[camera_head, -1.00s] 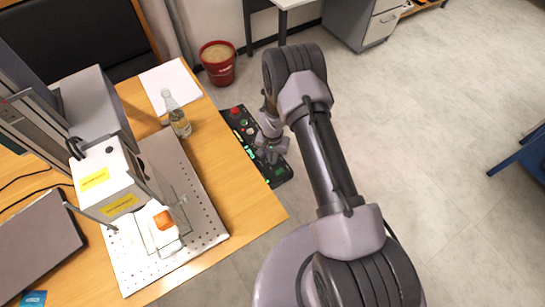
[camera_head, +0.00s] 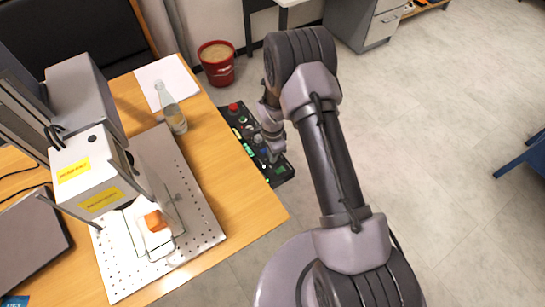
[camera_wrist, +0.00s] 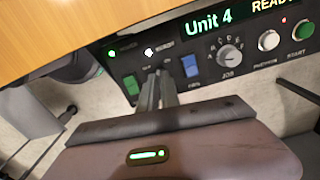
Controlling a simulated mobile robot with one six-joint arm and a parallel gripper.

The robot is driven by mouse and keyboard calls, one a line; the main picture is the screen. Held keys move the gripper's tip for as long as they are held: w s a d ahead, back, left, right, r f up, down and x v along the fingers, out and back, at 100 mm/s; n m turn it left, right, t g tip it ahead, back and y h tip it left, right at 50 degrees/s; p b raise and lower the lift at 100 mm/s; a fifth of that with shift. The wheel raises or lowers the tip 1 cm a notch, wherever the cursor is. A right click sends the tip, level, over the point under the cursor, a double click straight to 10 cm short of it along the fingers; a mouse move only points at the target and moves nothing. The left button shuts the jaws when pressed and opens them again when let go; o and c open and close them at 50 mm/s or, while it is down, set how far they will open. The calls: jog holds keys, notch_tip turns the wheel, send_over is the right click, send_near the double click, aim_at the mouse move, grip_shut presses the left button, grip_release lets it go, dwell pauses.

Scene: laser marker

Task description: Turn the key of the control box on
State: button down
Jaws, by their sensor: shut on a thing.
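The black control box (camera_head: 282,172) hangs at the table's right edge. In the wrist view its panel (camera_wrist: 197,70) fills the upper part, with a "Unit 4" display (camera_wrist: 212,22), a JOB dial (camera_wrist: 229,56), a blue rocker switch (camera_wrist: 190,66) and a green and a white light. My gripper (camera_wrist: 158,84) has its two fingers close together at the key spot, between the blue switch and a green rectangle (camera_wrist: 131,86). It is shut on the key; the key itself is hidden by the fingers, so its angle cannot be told. In the head view my gripper (camera_head: 272,150) is over the box.
The wooden table (camera_head: 243,187) bears a laser marker (camera_head: 88,170), a perforated plate (camera_head: 205,228), a bottle (camera_head: 172,112) and paper. A red bin (camera_head: 217,64) stands behind on the floor.

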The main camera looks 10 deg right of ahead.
jog(key=m+b, duration=0.2)
jog(key=m, duration=0.2)
jog(key=shift+f, duration=0.1)
jog(key=shift+m+b, duration=1.05)
jog(key=shift+m, duration=0.75)
jog(key=c, duration=1.6)
grip_release()
notch_tip(320, 180, up, 18)
jog(key=p, duration=0.5)
jog(key=shift+f+p, duration=0.15)
jog(key=shift+p, duration=0.2)
